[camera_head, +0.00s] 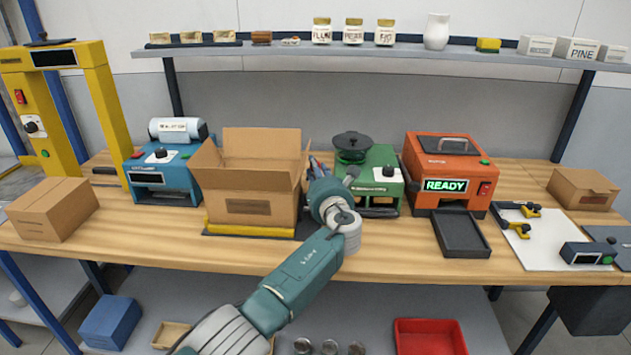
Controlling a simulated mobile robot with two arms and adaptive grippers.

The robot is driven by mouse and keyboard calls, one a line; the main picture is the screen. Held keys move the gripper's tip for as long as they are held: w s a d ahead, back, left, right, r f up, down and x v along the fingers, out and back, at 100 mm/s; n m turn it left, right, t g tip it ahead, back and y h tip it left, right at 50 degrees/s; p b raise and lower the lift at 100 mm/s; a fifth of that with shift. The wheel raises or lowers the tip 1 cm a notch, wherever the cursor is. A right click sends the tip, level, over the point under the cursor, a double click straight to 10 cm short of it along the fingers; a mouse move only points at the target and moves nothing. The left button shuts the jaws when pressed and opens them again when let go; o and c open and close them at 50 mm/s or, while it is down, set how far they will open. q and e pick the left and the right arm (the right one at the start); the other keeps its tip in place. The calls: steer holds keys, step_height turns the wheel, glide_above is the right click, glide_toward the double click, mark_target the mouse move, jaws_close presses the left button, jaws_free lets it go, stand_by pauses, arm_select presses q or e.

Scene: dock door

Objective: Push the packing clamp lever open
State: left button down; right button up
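No part is labelled as the packing clamp, and I cannot tell which part is its lever. An open cardboard box (250,183) stands upright on a dark base with a yellow bar (250,230) along its front. At the right, black clamps with yellow handles (530,211) sit on a white board (543,247). One arm of mine, seemingly the left, reaches up from the bottom, left of centre. Its wrist is right of the open box, in front of the green machine. Its gripper (351,174) is mostly hidden behind the wrist. My other gripper is out of view.
A blue machine (163,178), green machine (379,178) and orange machine with a READY display (452,172) line the wooden bench (400,250). A closed carton (52,208) and yellow frame (107,110) stand left. Bench front is mostly clear. A shelf (300,49) runs above.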

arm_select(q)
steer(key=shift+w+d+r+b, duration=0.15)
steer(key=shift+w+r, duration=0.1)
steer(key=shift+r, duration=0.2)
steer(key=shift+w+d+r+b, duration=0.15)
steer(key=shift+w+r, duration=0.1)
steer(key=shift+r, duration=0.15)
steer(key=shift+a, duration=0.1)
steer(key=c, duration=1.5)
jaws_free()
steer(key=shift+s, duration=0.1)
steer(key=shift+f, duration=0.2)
